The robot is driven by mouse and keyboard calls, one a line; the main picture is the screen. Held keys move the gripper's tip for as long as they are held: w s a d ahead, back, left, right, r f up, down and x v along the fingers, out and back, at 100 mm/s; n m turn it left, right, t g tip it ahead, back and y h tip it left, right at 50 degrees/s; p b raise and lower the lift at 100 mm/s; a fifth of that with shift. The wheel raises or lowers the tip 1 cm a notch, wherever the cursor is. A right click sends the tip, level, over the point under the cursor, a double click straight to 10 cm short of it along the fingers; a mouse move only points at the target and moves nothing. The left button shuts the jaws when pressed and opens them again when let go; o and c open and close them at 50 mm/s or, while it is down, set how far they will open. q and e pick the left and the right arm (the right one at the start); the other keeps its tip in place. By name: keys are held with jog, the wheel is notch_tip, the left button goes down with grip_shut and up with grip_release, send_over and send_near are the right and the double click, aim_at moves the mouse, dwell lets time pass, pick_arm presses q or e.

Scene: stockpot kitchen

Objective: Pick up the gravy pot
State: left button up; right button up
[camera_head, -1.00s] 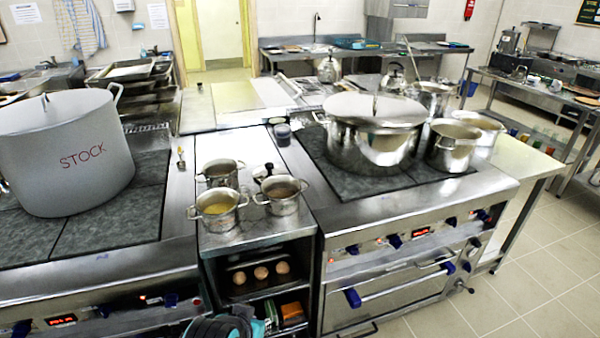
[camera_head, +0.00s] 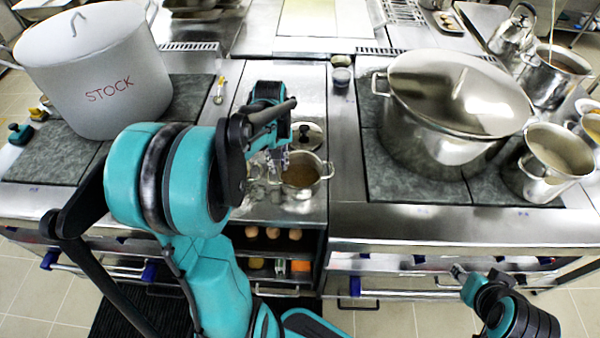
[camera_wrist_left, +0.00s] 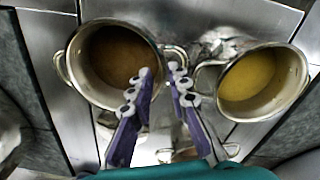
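A small steel pot of brown liquid, apparently the gravy pot (camera_head: 302,173), stands on the steel counter between the two cooktops. In the left wrist view the brown-filled pot (camera_wrist_left: 118,62) is at left and a pot of yellow liquid (camera_wrist_left: 255,78) at right. My left gripper (camera_head: 278,158) is above the counter at the brown pot's left side. In the wrist view its fingertips (camera_wrist_left: 160,70) are slightly apart, by the brown pot's handle and rim; I cannot tell whether they touch it. My right gripper (camera_head: 458,271) hangs low at right, its fingers too small to read.
A large STOCK pot (camera_head: 95,75) stands on the left cooktop. Eggs (camera_head: 272,233) sit on the shelf below.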

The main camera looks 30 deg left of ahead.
aim_at(280, 173)
pick_arm(q)
notch_tip(280, 173, down, 3)
jog(key=shift+w+f+b, duration=0.1)
jog(key=shift+w+b, duration=0.05)
jog(key=shift+b, duration=0.4)
jog(key=f, duration=0.1)
jog(key=f+b, duration=0.1)
jog(key=f, duration=0.1)
jog(key=f+b, duration=0.1)
jog(key=shift+w+a+f, duration=0.15)
jog(key=shift+w+f, duration=0.1)
jog(key=shift+f, duration=0.15)
jog(key=shift+s+r, duration=0.1)
grip_shut()
